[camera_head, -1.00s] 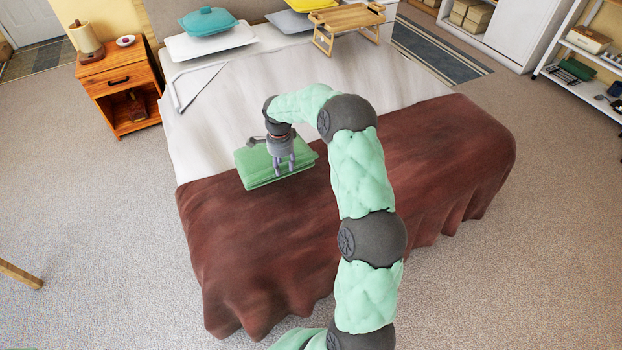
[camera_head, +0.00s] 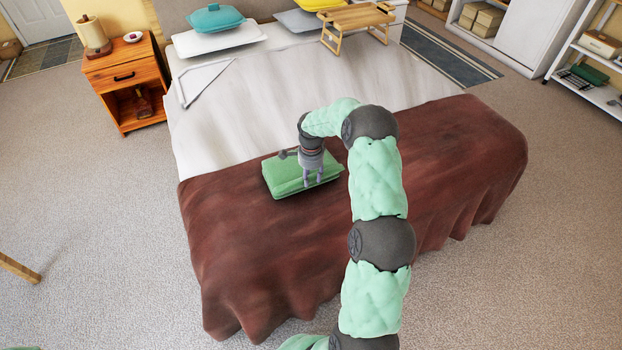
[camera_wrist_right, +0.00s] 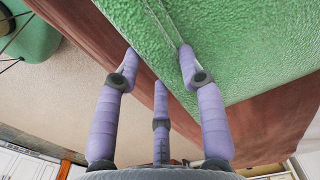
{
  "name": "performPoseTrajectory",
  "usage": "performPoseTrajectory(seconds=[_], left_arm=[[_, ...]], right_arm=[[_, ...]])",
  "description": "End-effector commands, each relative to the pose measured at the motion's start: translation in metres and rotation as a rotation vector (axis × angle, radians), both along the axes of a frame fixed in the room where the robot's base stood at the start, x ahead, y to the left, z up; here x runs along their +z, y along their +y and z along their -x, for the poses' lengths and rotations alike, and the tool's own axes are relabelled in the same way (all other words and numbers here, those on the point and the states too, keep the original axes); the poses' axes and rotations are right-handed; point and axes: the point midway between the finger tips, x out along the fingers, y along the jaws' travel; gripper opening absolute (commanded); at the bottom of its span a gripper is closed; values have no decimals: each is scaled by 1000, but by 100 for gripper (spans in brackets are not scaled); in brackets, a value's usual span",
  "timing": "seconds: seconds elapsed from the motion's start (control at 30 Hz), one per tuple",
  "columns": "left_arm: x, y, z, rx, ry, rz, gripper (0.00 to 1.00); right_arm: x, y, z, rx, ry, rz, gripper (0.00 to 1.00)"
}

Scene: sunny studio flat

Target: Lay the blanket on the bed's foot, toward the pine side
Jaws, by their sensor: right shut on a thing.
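The green folded blanket (camera_head: 285,178) is over the bed's dark red cover (camera_head: 250,245), near that cover's edge with the white sheet. My right gripper (camera_head: 314,180) comes down onto the blanket's right part and is shut on it. I cannot tell whether the blanket touches the bed or hangs just above it. In the right wrist view the blanket (camera_wrist_right: 245,45) fills the upper right, and the right gripper's purple fingers (camera_wrist_right: 158,66) are at its edge. The white sheet (camera_head: 265,100) covers the bed's upper part. My left gripper is not in view.
An orange wooden nightstand (camera_head: 125,80) stands left of the bed's head. Pillows (camera_head: 216,20) and a wooden bed tray (camera_head: 357,20) lie at the head. White shelves (camera_head: 600,60) stand at the far right. The red cover is otherwise clear apart from my arm above it.

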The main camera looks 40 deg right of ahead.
Motion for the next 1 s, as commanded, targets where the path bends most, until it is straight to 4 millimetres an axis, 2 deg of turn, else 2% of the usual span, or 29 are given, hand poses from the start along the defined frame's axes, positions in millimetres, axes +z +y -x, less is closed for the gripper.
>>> performPoseTrajectory(seconds=[0.27,0.3,0.37,0.77,0.87,1.0], left_arm=[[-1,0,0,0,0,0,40],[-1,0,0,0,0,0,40],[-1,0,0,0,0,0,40],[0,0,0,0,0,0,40],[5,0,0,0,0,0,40],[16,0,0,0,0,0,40]], right_arm=[[0,-2,-2,-1,-7,4,0],[-2,-1,0,0,-2,2,46],[-2,-1,-1,0,-3,2,63],[1,-1,-1,0,-4,2,64],[12,-1,-1,-1,-4,2,64],[37,-1,-1,0,-5,4,64]])
